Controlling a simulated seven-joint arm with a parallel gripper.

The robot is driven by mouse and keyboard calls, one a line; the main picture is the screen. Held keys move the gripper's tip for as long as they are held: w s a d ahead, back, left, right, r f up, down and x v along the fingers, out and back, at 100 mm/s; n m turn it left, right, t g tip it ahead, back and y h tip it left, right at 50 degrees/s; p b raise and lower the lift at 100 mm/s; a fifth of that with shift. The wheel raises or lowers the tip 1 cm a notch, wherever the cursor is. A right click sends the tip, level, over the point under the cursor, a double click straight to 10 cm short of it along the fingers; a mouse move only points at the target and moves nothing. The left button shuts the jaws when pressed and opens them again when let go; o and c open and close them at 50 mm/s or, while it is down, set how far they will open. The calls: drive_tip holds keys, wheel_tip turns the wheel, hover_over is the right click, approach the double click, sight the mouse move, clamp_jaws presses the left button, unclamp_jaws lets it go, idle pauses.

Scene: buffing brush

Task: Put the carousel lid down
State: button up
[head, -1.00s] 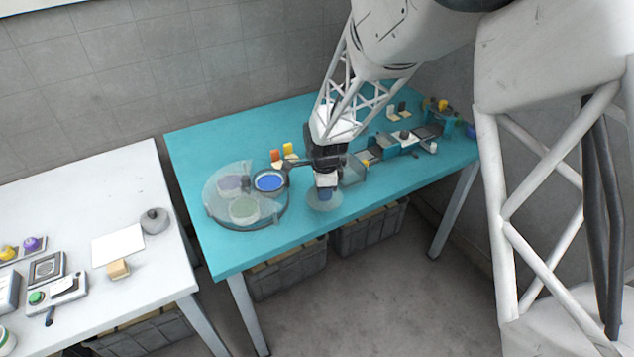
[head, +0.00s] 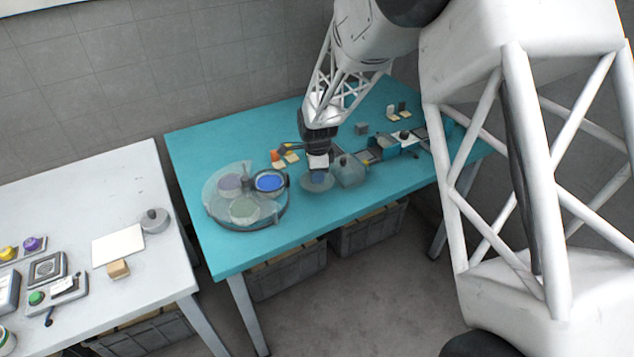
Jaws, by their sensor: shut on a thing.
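My gripper (head: 318,168) points down over the middle of the teal table, right of the carousel. The round carousel (head: 231,226) has a clear cover and stands at the table's left part.
A clear box-like cover (head: 349,172) stands close to the right of the lid. Orange and yellow pieces (head: 284,157) stand behind, left of my gripper. Trays and small blocks (head: 395,143) fill the right part. The table (head: 262,242) is bare in front of the carousel.

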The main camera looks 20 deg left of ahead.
drive_tip(key=shift+f, duration=1.8)
drive_tip(key=o, duration=0.9)
drive_tip(key=shift+f, duration=0.15)
wheel_tip(320, 180, up, 12)
drive_tip(key=shift+r, duration=0.2)
drive_tip(key=shift+d, duration=0.1)
